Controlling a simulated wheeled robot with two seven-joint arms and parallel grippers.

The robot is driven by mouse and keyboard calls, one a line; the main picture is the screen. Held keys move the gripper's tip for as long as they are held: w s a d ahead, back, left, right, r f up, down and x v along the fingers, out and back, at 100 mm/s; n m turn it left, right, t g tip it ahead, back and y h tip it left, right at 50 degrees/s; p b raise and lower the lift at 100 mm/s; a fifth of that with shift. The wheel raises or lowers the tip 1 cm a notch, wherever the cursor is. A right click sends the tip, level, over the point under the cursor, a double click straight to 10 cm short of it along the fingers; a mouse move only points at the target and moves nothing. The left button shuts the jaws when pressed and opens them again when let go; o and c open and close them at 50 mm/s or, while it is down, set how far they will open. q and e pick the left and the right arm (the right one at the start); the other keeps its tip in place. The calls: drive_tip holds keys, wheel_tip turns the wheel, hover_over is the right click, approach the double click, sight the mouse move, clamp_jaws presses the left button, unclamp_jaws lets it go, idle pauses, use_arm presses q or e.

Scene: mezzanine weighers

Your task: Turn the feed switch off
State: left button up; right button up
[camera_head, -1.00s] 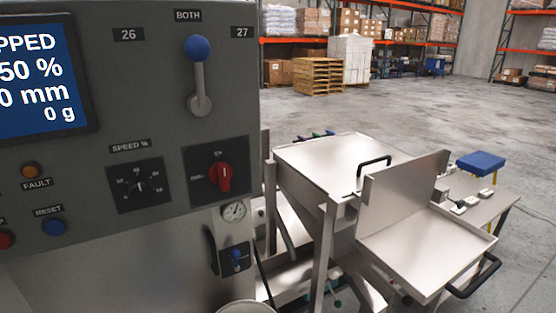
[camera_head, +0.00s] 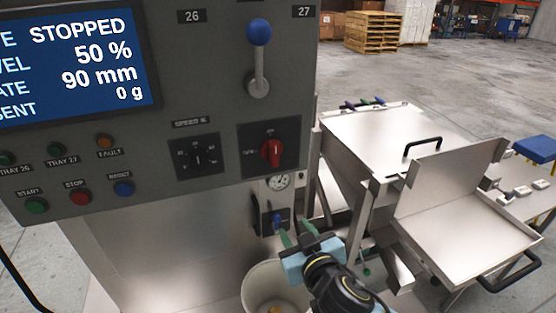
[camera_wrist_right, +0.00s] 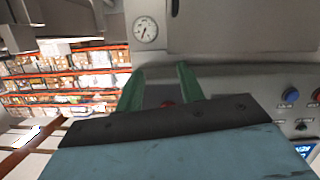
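A red rotary switch (camera_head: 272,153) sits on a dark square plate at the lower right of the grey control panel. Its knob stands about upright; its small lettering is hard to read. A smaller blue switch (camera_head: 277,222) is below, under the gauge. I cannot tell by label which is the feed switch. My right gripper (camera_head: 298,234) is open and empty, below and slightly right of the red switch, apart from it. In the right wrist view, red shows between the green fingertips (camera_wrist_right: 160,88), partly hidden by the gripper body. My left gripper is not in view.
The panel has a display (camera_head: 75,62) reading STOPPED, 50 %, 90 mm, a blue-knobbed lever (camera_head: 259,60), a speed dial (camera_head: 196,155) and a blue button (camera_head: 124,188). A pressure gauge (camera_head: 279,181) is below the red switch. A bucket (camera_head: 262,275) and metal hopper (camera_head: 375,130) are near the gripper.

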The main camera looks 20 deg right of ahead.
drive_tip(key=s+r+m+t+p, duration=0.1)
drive_tip(key=s+r+m+t, duration=0.2)
drive_tip(key=r, duration=1.1)
drive_tip(key=n+b, duration=0.1)
drive_tip(key=b, duration=1.2)
approach(276, 151)
drive_tip(key=shift+y, duration=0.3)
drive_tip(key=w+p, duration=0.1)
drive_tip(key=w, duration=0.6)
drive_tip(key=shift+r, duration=0.15)
drive_tip(key=shift+w, duration=0.8)
clamp_jaws()
